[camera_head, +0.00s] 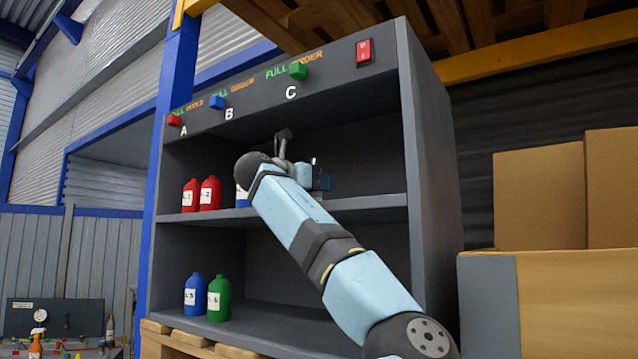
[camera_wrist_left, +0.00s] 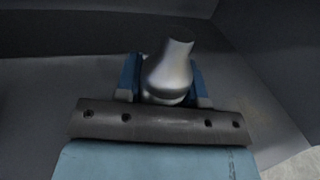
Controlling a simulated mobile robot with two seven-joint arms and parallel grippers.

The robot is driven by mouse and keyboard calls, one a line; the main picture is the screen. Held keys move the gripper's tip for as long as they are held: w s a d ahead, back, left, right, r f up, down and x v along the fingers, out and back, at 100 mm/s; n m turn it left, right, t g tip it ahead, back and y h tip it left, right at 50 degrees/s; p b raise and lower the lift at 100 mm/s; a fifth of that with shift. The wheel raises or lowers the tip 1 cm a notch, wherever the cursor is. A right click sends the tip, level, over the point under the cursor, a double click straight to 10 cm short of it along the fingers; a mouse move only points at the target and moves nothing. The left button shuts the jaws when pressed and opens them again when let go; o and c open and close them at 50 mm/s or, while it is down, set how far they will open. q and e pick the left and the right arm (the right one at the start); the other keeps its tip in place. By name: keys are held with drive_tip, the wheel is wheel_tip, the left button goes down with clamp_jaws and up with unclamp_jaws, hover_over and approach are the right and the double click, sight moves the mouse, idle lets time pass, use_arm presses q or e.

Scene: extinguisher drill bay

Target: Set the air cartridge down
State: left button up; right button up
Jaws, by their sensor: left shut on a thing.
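The air cartridge is a silver, rounded piece with a narrower neck (camera_wrist_left: 172,72) in the left wrist view. My left gripper (camera_wrist_left: 165,84) is shut on it, with a blue finger on each side. Dark grey shelf surfaces lie behind it. In the head view my left gripper (camera_head: 320,178) is inside the upper bay of the grey shelf unit (camera_head: 432,150), near the middle board. My own arm and wrist hide most of the gripper there, and I cannot make out the cartridge. I cannot tell whether the cartridge touches the board. My right gripper is not in view.
Two red bottles (camera_head: 209,193) stand left on the middle board, beside a partly hidden blue one (camera_head: 242,196). A blue bottle (camera_head: 195,295) and a green bottle (camera_head: 219,298) stand below. The middle board right of my gripper (camera_head: 375,202) looks clear. Cardboard boxes (camera_head: 540,200) are at right.

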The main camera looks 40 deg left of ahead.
use_arm(q)
drive_tip(key=shift+s+f+b, duration=0.1)
drive_tip(key=shift+f+b, duration=0.1)
drive_tip(key=shift+b, duration=0.15)
drive_tip(key=o, duration=1)
drive_tip(key=shift+r, duration=0.1)
drive_tip(key=shift+r+p, duration=0.35)
drive_tip(key=shift+p, duration=0.2)
drive_tip(key=s+b, duration=0.1)
drive_tip(key=s, duration=0.3)
drive_tip(key=s+b, duration=0.2)
drive_tip(key=s, duration=0.2)
drive_tip(key=s+a+b, duration=0.1)
drive_tip(key=s, duration=0.3)
drive_tip(key=shift+f, duration=0.15)
